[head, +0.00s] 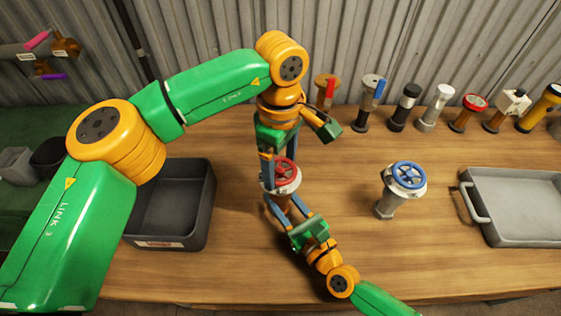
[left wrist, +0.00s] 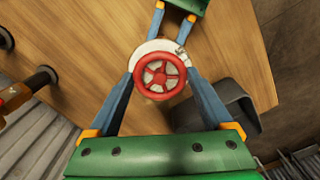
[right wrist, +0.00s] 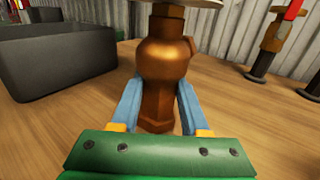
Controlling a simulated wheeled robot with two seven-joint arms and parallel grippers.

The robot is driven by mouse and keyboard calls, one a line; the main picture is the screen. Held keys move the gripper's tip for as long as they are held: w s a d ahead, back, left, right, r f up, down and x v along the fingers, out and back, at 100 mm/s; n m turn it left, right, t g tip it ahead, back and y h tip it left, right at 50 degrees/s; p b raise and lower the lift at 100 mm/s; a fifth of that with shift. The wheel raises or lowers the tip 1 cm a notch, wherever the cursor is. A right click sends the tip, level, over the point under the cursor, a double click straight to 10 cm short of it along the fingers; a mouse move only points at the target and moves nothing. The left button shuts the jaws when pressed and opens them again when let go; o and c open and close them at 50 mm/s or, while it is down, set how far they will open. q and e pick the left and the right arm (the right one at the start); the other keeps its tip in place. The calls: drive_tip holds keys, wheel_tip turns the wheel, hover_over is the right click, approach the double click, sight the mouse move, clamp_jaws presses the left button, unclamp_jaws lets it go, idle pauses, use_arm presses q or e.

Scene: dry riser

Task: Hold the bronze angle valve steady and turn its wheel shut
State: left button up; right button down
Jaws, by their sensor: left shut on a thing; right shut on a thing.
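The bronze angle valve (head: 284,202) stands upright on the wooden bench, with a white collar and a red wheel (head: 284,171) on top. My left gripper (head: 279,174) comes down from above and is shut on the red wheel; the left wrist view shows a finger at either side of the wheel (left wrist: 160,76). My right gripper (head: 284,204) comes in low from the front and is shut on the valve's body; the right wrist view shows the bronze body (right wrist: 160,62) between its fingers. The wheel is out of the right wrist view.
A grey valve with a blue wheel (head: 406,176) stands to the right on the bench. A dark bin (head: 207,205) is at the left, a grey tray (head: 515,235) at the far right. Several fittings (head: 405,105) line the back edge. The front right bench is clear.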

sight(281, 169)
drive_tip(key=shift+f, duration=0.1)
use_arm(q)
drive_tip(key=o, duration=1.1)
drive_tip(key=shift+o, duration=0.2)
wheel_tip(281, 169, up, 12)
use_arm(e)
drive_tip(key=shift+c, duration=1.6)
unclamp_jaws()
